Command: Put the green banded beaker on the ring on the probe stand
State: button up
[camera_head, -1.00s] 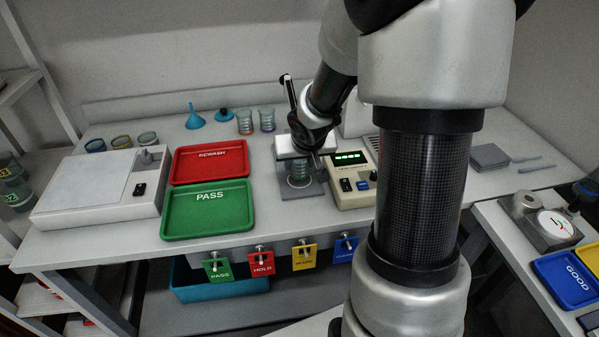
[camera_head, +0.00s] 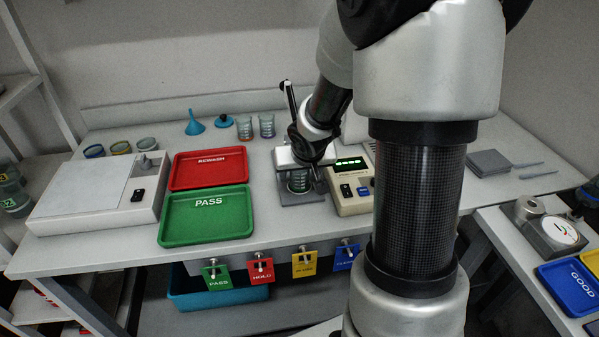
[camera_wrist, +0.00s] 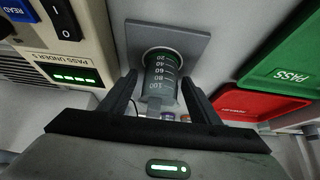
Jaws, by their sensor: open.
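The green banded beaker (camera_wrist: 161,78) is clear, with white graduation marks and a green band near its base. It stands on the grey base plate of the probe stand (camera_wrist: 186,42), over a dark ring mark. In the head view the beaker (camera_head: 299,182) shows on the stand's plate (camera_head: 313,197), partly covered by the gripper. My gripper (camera_wrist: 159,82) is open, with one finger on each side of the beaker. I cannot tell whether either finger touches it. In the head view my gripper (camera_head: 305,162) is partly hidden by the stand's upper part and my arm.
A meter (camera_head: 350,202) with a lit green display stands close right of the stand. The red REWASH tray (camera_head: 208,180) and green PASS tray (camera_head: 170,228) lie to its left. Two beakers (camera_head: 256,126), a blue funnel (camera_head: 194,127) and several cups (camera_head: 120,148) stand behind.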

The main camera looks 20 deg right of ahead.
jog(key=p+v, duration=0.7)
jog(key=v, duration=0.5)
jog(key=shift+p, duration=0.4)
